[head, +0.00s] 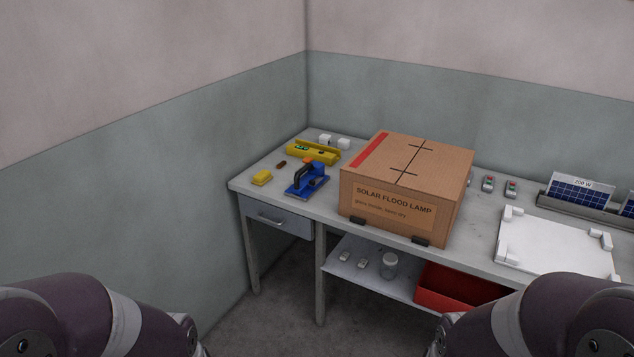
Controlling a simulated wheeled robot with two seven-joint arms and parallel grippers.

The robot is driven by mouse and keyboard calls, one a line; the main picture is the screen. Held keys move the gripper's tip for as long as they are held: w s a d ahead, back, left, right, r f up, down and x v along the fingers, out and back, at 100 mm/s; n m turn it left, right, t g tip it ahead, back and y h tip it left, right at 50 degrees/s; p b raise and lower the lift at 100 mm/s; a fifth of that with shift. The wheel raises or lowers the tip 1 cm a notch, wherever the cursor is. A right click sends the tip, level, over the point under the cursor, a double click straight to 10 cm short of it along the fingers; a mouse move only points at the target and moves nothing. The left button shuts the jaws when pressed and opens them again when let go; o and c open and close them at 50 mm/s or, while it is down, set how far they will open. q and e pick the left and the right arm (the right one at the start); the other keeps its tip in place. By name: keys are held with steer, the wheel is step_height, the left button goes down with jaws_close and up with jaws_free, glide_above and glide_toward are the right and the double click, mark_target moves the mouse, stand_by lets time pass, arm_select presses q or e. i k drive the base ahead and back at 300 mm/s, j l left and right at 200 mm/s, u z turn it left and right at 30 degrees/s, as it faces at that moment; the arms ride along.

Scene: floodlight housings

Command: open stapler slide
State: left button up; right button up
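A blue device with a black arched handle and an orange part (306,181) stands on the left part of the workbench, near its front edge. It looks like the stapler, but it is too small to tell whether its slide is open or shut. My two arms show only as dark purple links at the bottom left and bottom right corners. Neither gripper is in the picture, and both arms are well apart from the bench top items.
A large "SOLAR FLOOD LAMP" carton (408,180) stands right of the blue device. A yellow block (262,177), a small brown piece (281,164) and a yellow tray-like tool (313,151) lie nearby. A white fixture (555,245) lies right. Below are a drawer (275,218) and a red bin (459,287).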

mark_target(313, 182)
steer(key=i+z, duration=0.35)
steer(key=i, duration=2.1)
